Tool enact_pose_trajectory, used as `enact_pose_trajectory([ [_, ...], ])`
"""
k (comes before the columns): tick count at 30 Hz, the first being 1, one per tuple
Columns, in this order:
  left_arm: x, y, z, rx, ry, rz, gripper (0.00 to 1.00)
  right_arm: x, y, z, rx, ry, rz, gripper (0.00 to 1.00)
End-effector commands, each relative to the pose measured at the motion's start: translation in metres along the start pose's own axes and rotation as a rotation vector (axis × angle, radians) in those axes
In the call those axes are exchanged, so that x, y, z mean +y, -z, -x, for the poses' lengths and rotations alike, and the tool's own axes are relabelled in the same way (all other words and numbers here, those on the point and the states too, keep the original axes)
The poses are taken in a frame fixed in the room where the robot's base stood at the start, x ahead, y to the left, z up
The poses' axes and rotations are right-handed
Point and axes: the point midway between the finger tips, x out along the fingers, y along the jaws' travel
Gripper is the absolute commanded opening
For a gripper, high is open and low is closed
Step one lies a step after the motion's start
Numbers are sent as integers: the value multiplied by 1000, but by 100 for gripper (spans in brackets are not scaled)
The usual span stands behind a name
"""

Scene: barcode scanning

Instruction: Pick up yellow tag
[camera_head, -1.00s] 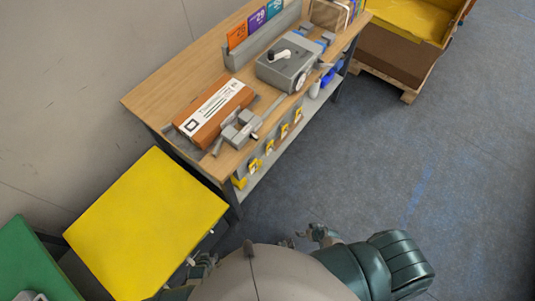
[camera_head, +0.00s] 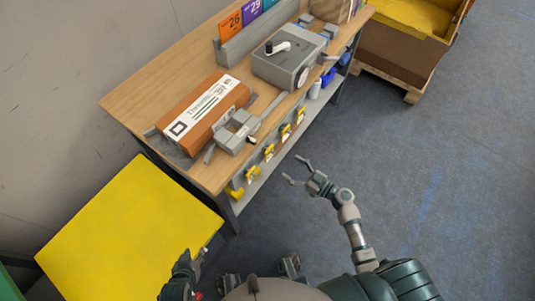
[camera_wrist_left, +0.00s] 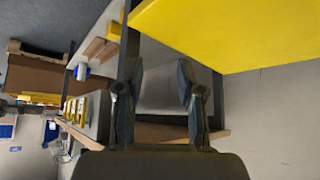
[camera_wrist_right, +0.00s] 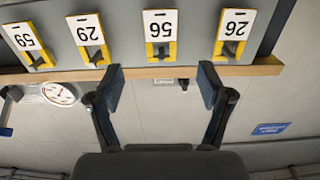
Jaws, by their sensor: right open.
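Several yellow tags with white numbered faces hang in a row on the grey front panel of the workbench, one of them (camera_head: 268,152) near the middle. In the right wrist view they line the top, including one tag (camera_wrist_right: 160,32) near centre and another tag (camera_wrist_right: 235,32) at right. My right gripper (camera_head: 296,172) is open and empty, in front of the row and apart from it. In the right wrist view (camera_wrist_right: 162,88) its fingertips sit just below the tags. My left gripper (camera_head: 200,262) is by the yellow tabletop; in the left wrist view (camera_wrist_left: 155,80) it is open and empty.
The wooden workbench (camera_head: 130,95) carries an orange-brown box (camera_head: 225,105), a grey device (camera_head: 290,65) and numbered cards (camera_head: 232,22). A yellow-topped table (camera_head: 125,235) stands at lower left. A brown crate (camera_head: 410,55) is at upper right. The floor on the right is clear.

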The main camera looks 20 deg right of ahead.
Motion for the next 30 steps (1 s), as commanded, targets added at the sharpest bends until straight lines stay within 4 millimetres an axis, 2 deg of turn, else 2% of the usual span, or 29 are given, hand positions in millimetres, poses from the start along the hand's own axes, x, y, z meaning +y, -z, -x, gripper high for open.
enact_pose_trajectory([
  [1,-1,-3,3,-22,2,0,38,1,3,-12,3,0,1,79],
  [4,-2,-11,5,-63,4,1,38,0,2,-29,1,-1,0,79],
  [11,-3,-21,9,-116,8,2,38,0,1,-47,-1,-2,-1,79],
  [18,-8,-52,29,-290,20,6,38,-2,10,-78,0,-1,0,79],
  [21,-9,-58,31,-317,21,7,38,-2,8,-91,-1,-2,-2,79],
  [30,-9,-61,32,-331,22,8,38,-3,6,-96,-2,-2,-1,79],
])
